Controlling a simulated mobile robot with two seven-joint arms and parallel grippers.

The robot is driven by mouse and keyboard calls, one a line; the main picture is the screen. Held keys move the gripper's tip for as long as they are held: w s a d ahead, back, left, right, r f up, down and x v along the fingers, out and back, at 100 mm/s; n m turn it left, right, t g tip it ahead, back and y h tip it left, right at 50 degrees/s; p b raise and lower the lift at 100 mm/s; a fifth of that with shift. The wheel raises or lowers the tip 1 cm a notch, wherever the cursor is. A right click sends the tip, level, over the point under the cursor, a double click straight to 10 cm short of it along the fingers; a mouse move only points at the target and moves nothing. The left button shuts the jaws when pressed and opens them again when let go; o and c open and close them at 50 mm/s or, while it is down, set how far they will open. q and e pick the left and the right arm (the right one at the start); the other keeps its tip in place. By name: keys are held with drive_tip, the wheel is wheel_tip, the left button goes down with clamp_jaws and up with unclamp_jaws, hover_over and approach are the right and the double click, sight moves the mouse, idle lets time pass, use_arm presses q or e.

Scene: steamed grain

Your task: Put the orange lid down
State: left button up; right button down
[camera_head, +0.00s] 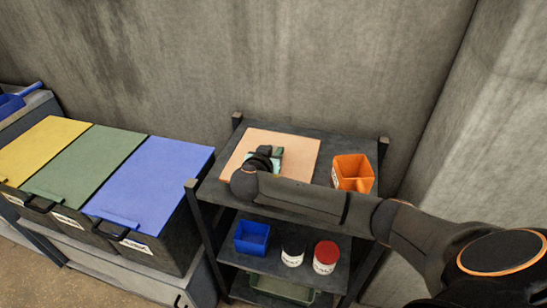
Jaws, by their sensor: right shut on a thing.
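The orange lid (300,148) is a flat, pale orange panel. It shows over the top of the dark shelf rack (362,146), lying flat or nearly so. My right arm comes in from the right, and my right gripper (273,163) is over the middle of the lid, shut on it. The wrist hides the fingertips and the place of the grip. A small pale green patch shows beside the gripper. I cannot tell whether the lid touches the shelf top all round. My left gripper is not in view.
An orange bin (352,173) stands on the rack's right side. Left are boxes with blue (155,180), green (85,165) and yellow (42,148) lids. A concrete wall stands behind.

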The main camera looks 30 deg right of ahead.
drive_tip(key=a+r, duration=0.1)
drive_tip(key=r, duration=0.1)
drive_tip(key=s+a+r, duration=0.1)
drive_tip(key=a+r, duration=0.2)
drive_tip(key=r, duration=0.1)
drive_tip(key=shift+s+a+r, duration=0.2)
drive_tip(key=shift+s+r, duration=0.05)
drive_tip(key=s+a+r, duration=0.4)
drive_tip(key=a+r, duration=0.1)
drive_tip(key=a, duration=0.4)
drive_tip(key=s+a+r+n+t+y+p, duration=0.1)
drive_tip(key=s+r+n+t+y, duration=0.1)
drive_tip(key=r+n+y, duration=0.3)
drive_tip(key=s+r+n+t+y+p, duration=0.1)
drive_tip(key=r+n+t+y+p, duration=0.1)
drive_tip(key=r+n+y, duration=0.2)
drive_tip(key=shift+s+a+r+n+t+y, duration=0.4)
drive_tip(key=shift+r+y, duration=0.2)
drive_tip(key=shift+r, duration=0.15)
drive_tip(key=shift+w, duration=0.2)
